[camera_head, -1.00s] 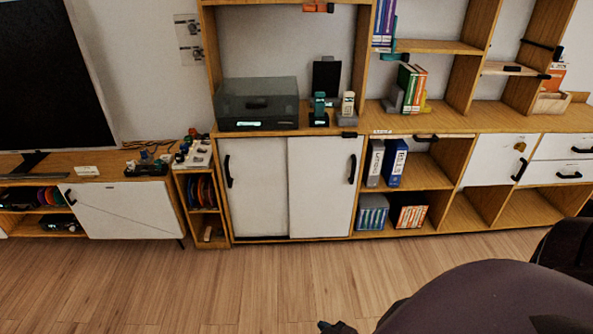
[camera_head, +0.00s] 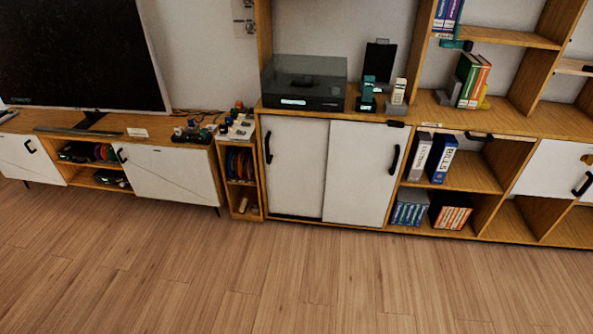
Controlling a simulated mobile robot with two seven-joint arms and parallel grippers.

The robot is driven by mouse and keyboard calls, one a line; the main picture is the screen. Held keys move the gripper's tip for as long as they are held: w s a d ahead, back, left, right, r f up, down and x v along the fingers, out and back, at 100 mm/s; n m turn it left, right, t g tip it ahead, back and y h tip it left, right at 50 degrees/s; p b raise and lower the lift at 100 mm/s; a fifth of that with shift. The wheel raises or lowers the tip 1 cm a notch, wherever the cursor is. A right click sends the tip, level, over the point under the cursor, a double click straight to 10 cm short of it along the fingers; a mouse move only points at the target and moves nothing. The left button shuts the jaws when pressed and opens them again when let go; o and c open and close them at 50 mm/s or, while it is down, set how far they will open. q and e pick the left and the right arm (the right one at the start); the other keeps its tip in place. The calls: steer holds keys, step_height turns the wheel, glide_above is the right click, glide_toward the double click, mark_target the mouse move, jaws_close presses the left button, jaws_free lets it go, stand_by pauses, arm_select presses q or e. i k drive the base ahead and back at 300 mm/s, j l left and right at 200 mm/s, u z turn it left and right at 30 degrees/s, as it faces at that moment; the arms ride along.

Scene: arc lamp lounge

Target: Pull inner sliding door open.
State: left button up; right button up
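A low wooden cabinet (camera_head: 262,131) holds two white sliding doors, side by side. The left door (camera_head: 297,165) appears set slightly back behind the right door (camera_head: 358,172), so it looks like the inner one. The left door has a black vertical handle (camera_head: 268,145) near its left edge. The right door has a black handle (camera_head: 394,158) near its right edge. Both doors look shut, with no opening into the cabinet showing. Neither of my grippers is in view.
A dark box (camera_head: 303,82) and phone-like devices stand on the cabinet top. Open shelves with binders (camera_head: 440,157) adjoin on the right. A narrow rack (camera_head: 240,180) and a TV stand (camera_head: 165,172) adjoin on the left. The wooden floor (camera_head: 290,280) in front is clear.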

mark_target(295, 148)
steer(key=i+j+u, duration=0.1)
steer(key=i+j, duration=0.65)
steer(key=i, duration=0.3)
steer(key=i+j+u, duration=0.15)
steer(key=i+j, duration=0.25)
steer(key=i, duration=0.1)
